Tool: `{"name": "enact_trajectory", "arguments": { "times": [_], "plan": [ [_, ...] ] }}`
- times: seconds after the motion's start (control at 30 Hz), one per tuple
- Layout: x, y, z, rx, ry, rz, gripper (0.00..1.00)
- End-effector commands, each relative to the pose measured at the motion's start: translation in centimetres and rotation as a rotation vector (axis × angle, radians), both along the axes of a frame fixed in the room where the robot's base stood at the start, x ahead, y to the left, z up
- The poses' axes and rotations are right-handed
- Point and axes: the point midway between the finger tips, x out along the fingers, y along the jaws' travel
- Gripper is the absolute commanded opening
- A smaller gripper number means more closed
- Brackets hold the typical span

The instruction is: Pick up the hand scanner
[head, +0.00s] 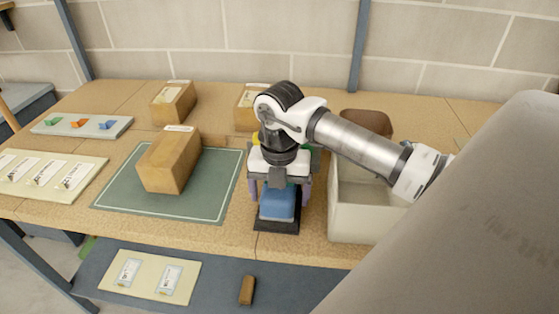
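My gripper (279,197) points down over the middle of the workbench, its two purple fingers spread apart. Between and below them shows a blue block-shaped thing (278,204) on a black base (276,226). I cannot tell whether the fingers touch it or are in front of it or above it. No hand scanner can be clearly made out; my gripper and wrist hide part of the bench, and I cannot tell whether the blue thing is it. Bits of green and yellow show behind my wrist, mostly hidden.
A cardboard box (169,160) stands on a green mat (122,203) to the left. Smaller boxes (173,103) stand behind. A pale open bin (358,223) is close on the right, under my arm. Label cards (48,174) lie far left. A lower shelf (213,290) shows in front.

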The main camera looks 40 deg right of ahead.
Motion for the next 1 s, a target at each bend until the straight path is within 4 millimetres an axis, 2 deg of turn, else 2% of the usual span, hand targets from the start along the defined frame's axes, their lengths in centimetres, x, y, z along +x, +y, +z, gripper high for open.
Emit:
{"name": "enact_trajectory", "arguments": {
  "times": [0.1,0.3,0.73,1.0],
  "plan": [
    [-0.03,0.07,-0.68,0.002,0.001,0.001,0.87],
    [-0.02,0.04,-0.74,0.001,0.001,0.001,0.87],
    [-0.01,0.03,-0.69,0.001,0.001,0.001,0.31],
    [0.01,-0.02,-0.34,-0.001,-0.001,0.000,0.31]
  ]
}}
